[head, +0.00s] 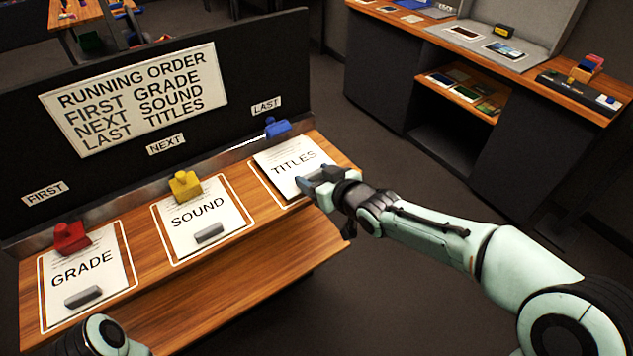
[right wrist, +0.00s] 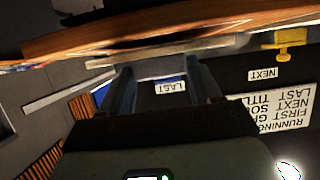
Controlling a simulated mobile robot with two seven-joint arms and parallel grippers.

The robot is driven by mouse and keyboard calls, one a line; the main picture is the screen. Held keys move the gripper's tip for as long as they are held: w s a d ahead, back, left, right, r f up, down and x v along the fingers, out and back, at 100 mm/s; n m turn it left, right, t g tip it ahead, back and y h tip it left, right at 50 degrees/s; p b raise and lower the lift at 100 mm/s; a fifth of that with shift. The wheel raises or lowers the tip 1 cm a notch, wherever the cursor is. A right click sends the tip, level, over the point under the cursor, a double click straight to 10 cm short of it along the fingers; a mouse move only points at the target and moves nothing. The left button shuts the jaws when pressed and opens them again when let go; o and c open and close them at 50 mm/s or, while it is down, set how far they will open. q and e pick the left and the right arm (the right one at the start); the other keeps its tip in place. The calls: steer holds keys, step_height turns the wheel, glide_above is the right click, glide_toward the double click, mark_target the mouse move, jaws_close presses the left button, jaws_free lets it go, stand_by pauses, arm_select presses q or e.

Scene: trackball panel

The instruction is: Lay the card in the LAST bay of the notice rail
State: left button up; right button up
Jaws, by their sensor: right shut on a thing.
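The white TITLES card (head: 281,174) is at the LAST bay of the notice rail, below the blue clip (head: 278,128) and the LAST label (head: 266,105). My right gripper (head: 312,181) is shut at the card's lower right, hiding that part and the grip point. The bay's white outline shows along the card's left and lower edges. I cannot tell whether the card lies flat or is slightly raised. In the right wrist view my gripper's fingers (right wrist: 163,90) point toward the LAST label (right wrist: 171,88). My left gripper is out of view.
The GRADE card (head: 84,276) lies in the FIRST bay under a red clip (head: 71,238). The SOUND card (head: 198,219) lies in the NEXT bay under a yellow clip (head: 185,185). A dark board with the order sign (head: 135,95) stands behind. A separate desk (head: 590,92) is at right.

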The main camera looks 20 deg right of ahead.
steer(key=shift+f, duration=0.4)
steer(key=shift+f, duration=0.2)
steer(key=o, duration=1.1)
steer(key=shift+c, duration=0.2)
